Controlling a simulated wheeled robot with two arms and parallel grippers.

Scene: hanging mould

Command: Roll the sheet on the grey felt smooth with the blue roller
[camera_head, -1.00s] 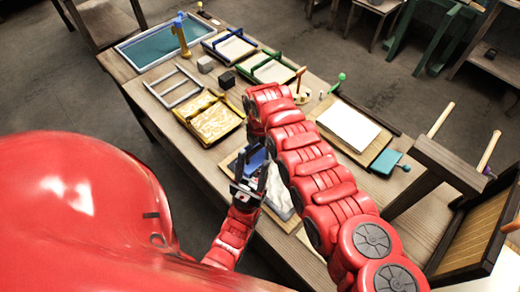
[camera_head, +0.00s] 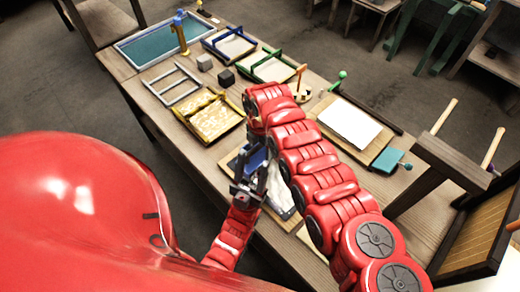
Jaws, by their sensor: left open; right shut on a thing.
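A white sheet (camera_head: 281,184) lies on dark grey felt (camera_head: 288,213), partly hidden behind my arms; its surface looks uneven. My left gripper (camera_head: 251,170) points up at the near left side of the felt, its two dark fingers apart. A blue piece (camera_head: 257,158), apparently the blue roller, shows between and behind these fingers, over the left part of the sheet. My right arm arches over the felt, and its wrist bends down above the blue piece. The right jaws are largely hidden; they seem shut on the roller. Contact between roller and sheet cannot be seen.
A yellow-edged mould (camera_head: 213,117) lies just beyond the felt. A board with white sheets (camera_head: 349,125) lies to the right, beside a teal-blue block (camera_head: 386,161). A blue vat (camera_head: 150,48) and framed moulds fill the far table. A dark wooden stand (camera_head: 450,165) is at the right.

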